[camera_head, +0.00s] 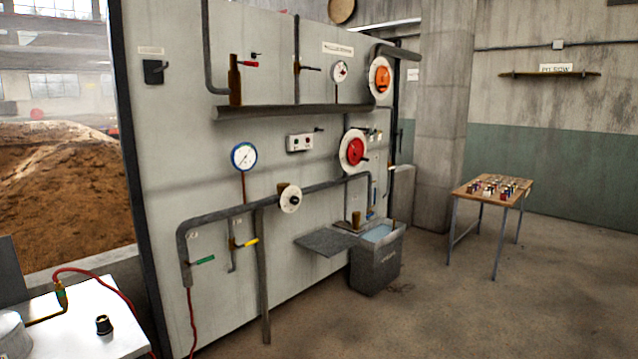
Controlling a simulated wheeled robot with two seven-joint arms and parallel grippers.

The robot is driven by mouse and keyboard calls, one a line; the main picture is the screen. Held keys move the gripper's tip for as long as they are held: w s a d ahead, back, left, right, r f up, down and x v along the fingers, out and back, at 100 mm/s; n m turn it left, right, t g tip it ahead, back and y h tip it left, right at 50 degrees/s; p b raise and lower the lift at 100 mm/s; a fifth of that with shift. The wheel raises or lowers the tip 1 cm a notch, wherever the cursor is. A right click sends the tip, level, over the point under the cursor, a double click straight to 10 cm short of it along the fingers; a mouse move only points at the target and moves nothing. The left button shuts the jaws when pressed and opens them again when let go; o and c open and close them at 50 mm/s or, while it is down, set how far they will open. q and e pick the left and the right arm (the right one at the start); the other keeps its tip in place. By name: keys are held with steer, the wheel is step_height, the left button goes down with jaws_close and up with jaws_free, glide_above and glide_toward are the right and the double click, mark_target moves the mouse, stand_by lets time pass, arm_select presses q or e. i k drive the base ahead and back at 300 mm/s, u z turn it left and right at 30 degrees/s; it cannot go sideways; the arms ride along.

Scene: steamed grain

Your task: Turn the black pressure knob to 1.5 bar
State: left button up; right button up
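A small black knob sits at the centre of a white round dial (290,199) on the grey pipe along the panel. The dial's marks are too small to read. A blue-rimmed gauge (244,157) with a white face hangs above and left of it; its reading is not legible. I cannot tell from the picture which knob sets the pressure. Neither of my grippers is in view.
The grey panel (215,285) carries pipes, red and orange wheels, and green and yellow levers. A grey bin (377,268) and a flat grey shelf (327,241) stand out at its right. A wooden table (463,190) holds several small items.

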mark_target(294, 201)
steer(key=z, duration=0.2)
steer(key=i, duration=1.8)
steer(key=u, duration=0.45)
steer(key=i, duration=2.25)
steer(key=u, duration=0.65)
